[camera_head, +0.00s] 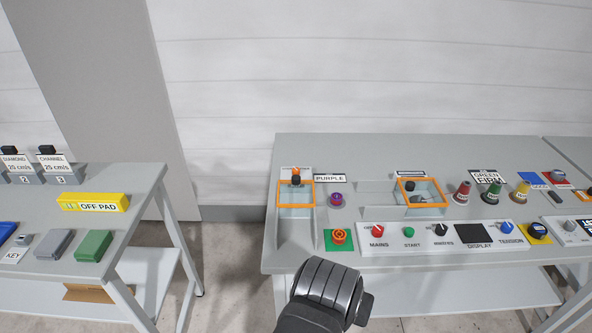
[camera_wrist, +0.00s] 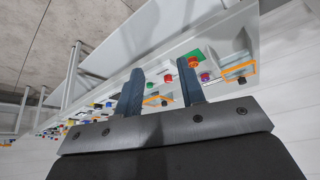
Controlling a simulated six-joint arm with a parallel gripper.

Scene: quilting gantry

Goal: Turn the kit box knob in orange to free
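In the head view two clear boxes with orange rims stand on the right bench: a left box (camera_head: 282,206) and a right box (camera_head: 442,205). The left one has a small orange and black knob (camera_head: 296,177) at its back edge. The right one has a dark knob (camera_head: 410,185) at its back left. I cannot read any markings on these knobs. An orange-rimmed box also shows in the wrist view (camera_wrist: 240,72). My gripper (camera_wrist: 160,66) is open and empty, with its fingers apart and clear of the bench things. In the head view my arm's end is at the bench's front edge, fingertips hidden.
A red-orange button (camera_head: 339,236) on a green plate and a purple knob (camera_head: 336,199) stand between the boxes. A control panel (camera_head: 460,247) runs along the front right. Colored spools (camera_head: 493,191) stand behind it. A left bench (camera_head: 125,220) is separated by a floor gap.

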